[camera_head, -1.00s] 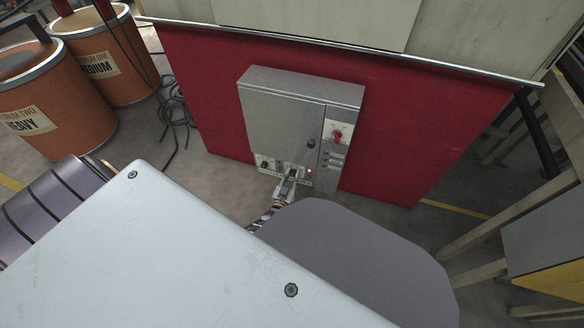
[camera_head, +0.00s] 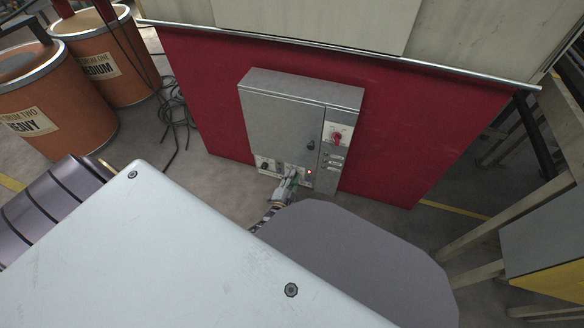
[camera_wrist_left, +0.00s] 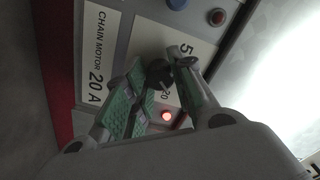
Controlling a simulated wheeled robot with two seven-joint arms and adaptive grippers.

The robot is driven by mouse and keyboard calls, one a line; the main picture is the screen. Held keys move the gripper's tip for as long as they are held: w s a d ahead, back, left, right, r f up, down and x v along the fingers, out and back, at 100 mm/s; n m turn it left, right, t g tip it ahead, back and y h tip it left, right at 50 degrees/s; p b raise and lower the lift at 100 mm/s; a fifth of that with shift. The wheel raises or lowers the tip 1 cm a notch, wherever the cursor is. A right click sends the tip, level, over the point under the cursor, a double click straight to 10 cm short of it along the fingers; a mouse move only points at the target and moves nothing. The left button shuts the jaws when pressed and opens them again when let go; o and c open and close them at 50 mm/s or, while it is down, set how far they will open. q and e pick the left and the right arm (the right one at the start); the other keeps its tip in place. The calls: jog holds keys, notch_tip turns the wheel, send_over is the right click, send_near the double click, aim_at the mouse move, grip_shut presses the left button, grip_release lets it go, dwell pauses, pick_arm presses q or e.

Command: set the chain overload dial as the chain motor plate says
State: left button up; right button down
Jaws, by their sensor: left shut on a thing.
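The chain overload dial (camera_wrist_left: 158,74) is a small black knob on a white scale plate, where a "5" and a "20" show. My left gripper (camera_wrist_left: 166,68) is shut on this dial, one finger on each side. The fingers hide part of the scale, and I cannot tell where the dial points. The chain motor plate (camera_wrist_left: 95,60) beside it reads "CHAIN MOTOR 20 A". In the head view my left gripper (camera_head: 290,177) is at the lower front of the grey control cabinet (camera_head: 280,115). My right gripper is not in view.
A red lamp (camera_wrist_left: 167,116) glows close to the fingers. The cabinet also has a red rotary switch (camera_head: 337,137). Orange drums (camera_head: 105,60) and loose cables (camera_head: 172,110) are at the left.

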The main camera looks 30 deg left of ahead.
pick_arm(q)
jog(key=shift+d+m, duration=0.1)
jog(key=shift+m, duration=2.1)
jog(key=o, duration=1)
jog(key=shift+o, duration=0.2)
jog(key=shift+n, duration=0.4)
